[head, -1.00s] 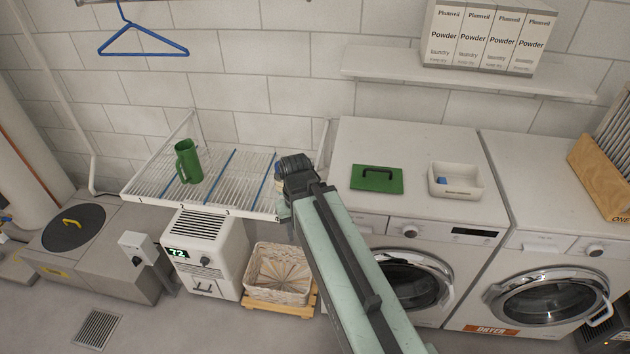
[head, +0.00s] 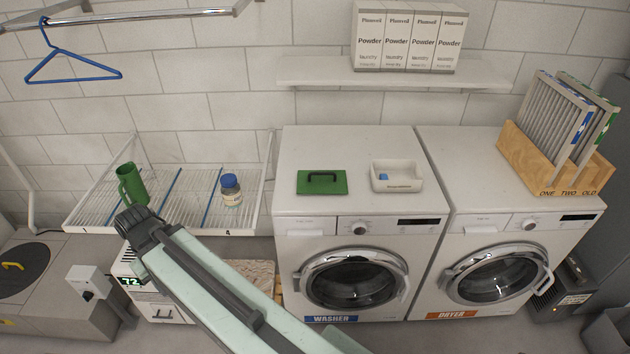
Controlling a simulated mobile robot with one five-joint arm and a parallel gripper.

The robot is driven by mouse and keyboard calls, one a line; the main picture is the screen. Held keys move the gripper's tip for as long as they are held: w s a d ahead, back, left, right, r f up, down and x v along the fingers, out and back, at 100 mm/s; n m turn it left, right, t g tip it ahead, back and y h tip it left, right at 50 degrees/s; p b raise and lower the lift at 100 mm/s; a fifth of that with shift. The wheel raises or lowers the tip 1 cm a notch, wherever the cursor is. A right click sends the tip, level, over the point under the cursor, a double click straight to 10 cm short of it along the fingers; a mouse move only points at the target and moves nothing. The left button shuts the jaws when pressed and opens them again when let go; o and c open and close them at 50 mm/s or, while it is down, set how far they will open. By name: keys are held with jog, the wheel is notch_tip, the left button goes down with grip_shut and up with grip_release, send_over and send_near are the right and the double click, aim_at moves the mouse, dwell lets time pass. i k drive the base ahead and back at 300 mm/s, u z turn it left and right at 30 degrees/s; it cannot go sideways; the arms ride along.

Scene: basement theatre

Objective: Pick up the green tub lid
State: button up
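The green tub lid (head: 321,183) is a flat green rectangle with a dark raised handle. It lies flat on top of the white washer (head: 290,205), left of a small white tray. My arm reaches from the bottom of the head view up to the left and ends in a dark joint in front of the wire rack, well left of the lid. No gripper fingers show, so my gripper is out of sight. Nothing touches the lid.
A white tray (head: 411,185) with a blue item sits right of the lid. The wire rack (head: 190,222) holds a green jug (head: 131,184) and a blue-capped jar (head: 231,190). A wooden filter holder (head: 520,165) stands on the dryer (head: 465,195). A shelf (head: 300,72) with powder boxes hangs above.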

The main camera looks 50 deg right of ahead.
aim_at(309, 182)
jog(key=u, duration=0.05)
jog(key=i, duration=0.95)
jog(key=z, duration=0.05)
